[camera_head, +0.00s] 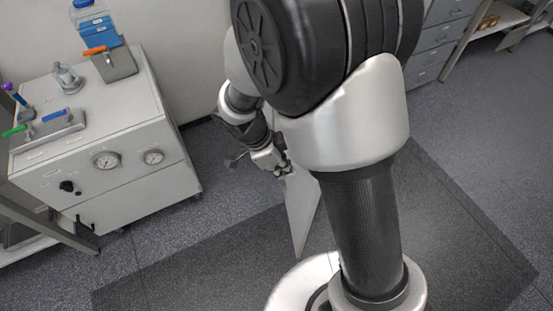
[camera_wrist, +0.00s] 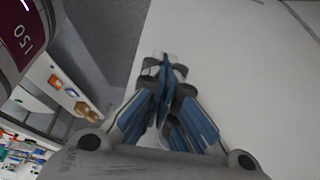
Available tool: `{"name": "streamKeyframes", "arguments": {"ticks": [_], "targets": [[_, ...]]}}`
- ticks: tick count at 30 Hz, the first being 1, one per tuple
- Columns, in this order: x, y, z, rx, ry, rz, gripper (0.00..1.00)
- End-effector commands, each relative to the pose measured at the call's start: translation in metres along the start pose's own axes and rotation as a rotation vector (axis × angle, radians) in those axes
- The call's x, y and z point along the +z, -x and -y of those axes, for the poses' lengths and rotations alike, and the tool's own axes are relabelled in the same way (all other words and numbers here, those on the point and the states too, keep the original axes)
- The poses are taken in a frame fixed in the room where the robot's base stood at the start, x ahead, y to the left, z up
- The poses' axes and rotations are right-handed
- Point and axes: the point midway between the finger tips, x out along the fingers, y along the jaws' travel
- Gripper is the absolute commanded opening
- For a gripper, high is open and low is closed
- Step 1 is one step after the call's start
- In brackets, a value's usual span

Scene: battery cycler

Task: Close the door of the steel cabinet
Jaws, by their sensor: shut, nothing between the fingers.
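A pale flat panel (camera_head: 301,212), apparently the steel cabinet's door, stands upright and swung out over the floor in the head view. My arm hides its right side and the cabinet body behind it. In the wrist view a broad pale surface (camera_wrist: 245,65), apparently the same door, fills the right side. My gripper (camera_head: 284,171) is at the panel's upper left edge in the head view. Its blue-padded fingers (camera_wrist: 163,72) are together and empty, in front of the pale surface. I cannot tell whether they touch it.
A white bench unit (camera_head: 130,135) with gauges and valve handles stands at the left. Grey drawers (camera_head: 437,45) and a shelf (camera_head: 515,17) stand at the back right. A dark mat (camera_head: 190,262) covers the floor around me. The floor at the right is clear.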

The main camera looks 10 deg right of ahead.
Motion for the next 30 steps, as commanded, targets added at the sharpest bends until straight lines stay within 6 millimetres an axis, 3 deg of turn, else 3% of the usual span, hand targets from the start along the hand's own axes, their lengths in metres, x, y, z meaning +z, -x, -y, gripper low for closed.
{"name": "streamKeyframes", "arguments": {"ticks": [3, 10, 26, 30], "targets": [[0.000, -0.027, -0.001, 0.004, 0.000, -0.001, 0.00], [-0.031, -0.033, 0.000, 0.000, -0.001, 0.001, 0.00], [-0.039, -0.035, 0.000, -0.001, 0.002, 0.001, 0.00], [-0.049, -0.040, -0.001, -0.005, 0.013, 0.000, 0.00]]}}
